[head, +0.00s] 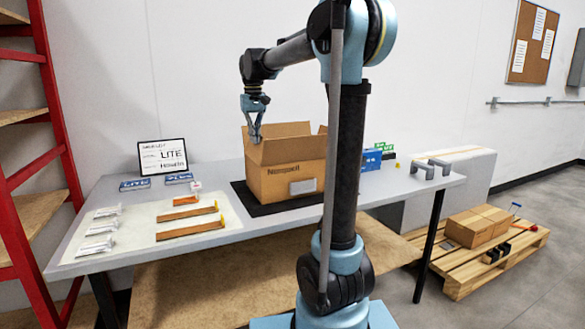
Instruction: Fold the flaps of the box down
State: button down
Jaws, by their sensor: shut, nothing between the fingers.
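A brown cardboard box (275,183) stands on a black mat (247,202) on the grey table. Its flaps stand up: a wide back flap (290,130), a left flap (251,146) and part of a right flap (322,131). Printing and a pale label (303,187) are on its front. My gripper (255,138) points down at the upper left corner of the box, by the left flap. Its fingers are shut with nothing between them. I cannot tell whether they touch the flap. My arm hides the right side of the box.
The table (225,238) holds a framed sign (163,156), blue packets (135,184), orange-brown strips (188,230) and silver packets (97,228) on the left. Grey brackets (430,168) stand at the right. A pallet (490,262) with cartons lies on the floor, and a red shelf rack (50,100) is at far left.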

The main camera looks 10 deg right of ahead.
jog(key=shift+w+d+f, duration=0.2)
jog(key=shift+d+f, duration=0.05)
jog(key=shift+d, duration=0.4)
jog(key=shift+w+d+f, duration=0.15)
jog(key=shift+d+f, duration=0.1)
jog(key=shift+d, duration=0.35)
jog(key=d+f, duration=0.1)
jog(key=f, duration=0.1)
jog(key=d+f, duration=0.1)
jog(key=d, duration=0.1)
jog(key=shift+w+f, duration=0.35)
jog(key=shift+w, duration=0.05)
jog(key=shift+f, duration=0.4)
jog(key=shift+r, duration=0.1)
dwell(0.4)
notch_tip(320, 180, up, 7)
jog(key=shift+r, duration=0.15)
dwell(0.5)
